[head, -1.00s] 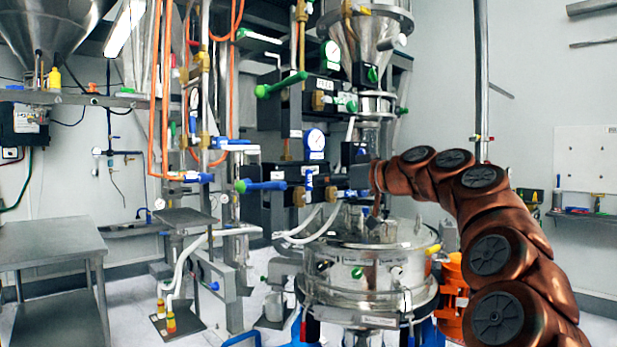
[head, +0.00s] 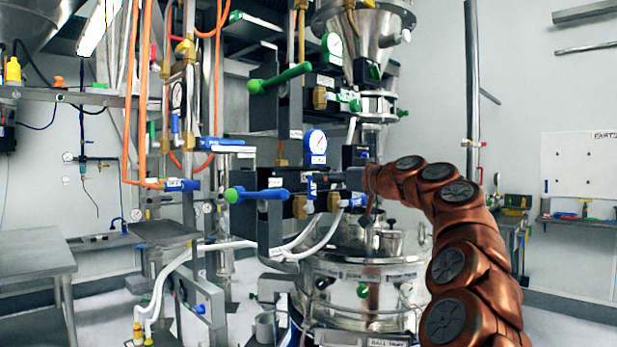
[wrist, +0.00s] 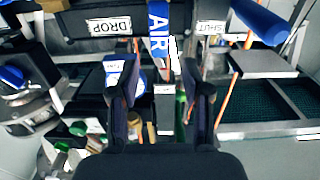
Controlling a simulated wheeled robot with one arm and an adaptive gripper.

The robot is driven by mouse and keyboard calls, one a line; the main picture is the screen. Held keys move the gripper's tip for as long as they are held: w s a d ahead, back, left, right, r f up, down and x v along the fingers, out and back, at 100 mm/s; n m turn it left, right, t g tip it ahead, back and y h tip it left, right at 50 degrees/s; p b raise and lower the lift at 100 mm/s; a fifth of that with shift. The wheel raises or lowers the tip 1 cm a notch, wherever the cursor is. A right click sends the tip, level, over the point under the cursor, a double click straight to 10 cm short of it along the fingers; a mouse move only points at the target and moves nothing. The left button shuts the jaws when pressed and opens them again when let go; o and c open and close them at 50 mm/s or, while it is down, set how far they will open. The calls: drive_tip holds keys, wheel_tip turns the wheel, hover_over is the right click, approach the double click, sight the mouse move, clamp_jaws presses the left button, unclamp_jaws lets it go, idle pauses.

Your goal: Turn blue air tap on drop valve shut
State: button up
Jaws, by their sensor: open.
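The blue air tap, lettered AIR, shows in the wrist view (wrist: 158,32) as a blue strip at top centre, pointing down the picture. In the head view it is a small blue upright piece (head: 310,188) below the blue-rimmed gauge. A DROP label (wrist: 109,26) lies to its left and a SHUT label (wrist: 210,27) to its right. My gripper (wrist: 163,88) is open and empty, its two dark fingers apart. The tap's lower end lies between the fingertips in the picture; I cannot tell whether they touch. In the head view my gripper (head: 342,178) is right of the tap, partly hidden.
A blue lever handle (head: 258,194) sticks out left of the valve block, with a green handle (head: 280,78) above. The blue-rimmed gauge (head: 315,146) sits close over the tap. The steel sifter (head: 360,285) stands below. Open floor lies at lower left beside the steel table (head: 35,258).

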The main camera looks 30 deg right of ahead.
sight(312, 195)
drive_tip(key=shift+p+x, duration=0.55)
drive_tip(key=shift+x, duration=2.3)
clamp_jaws()
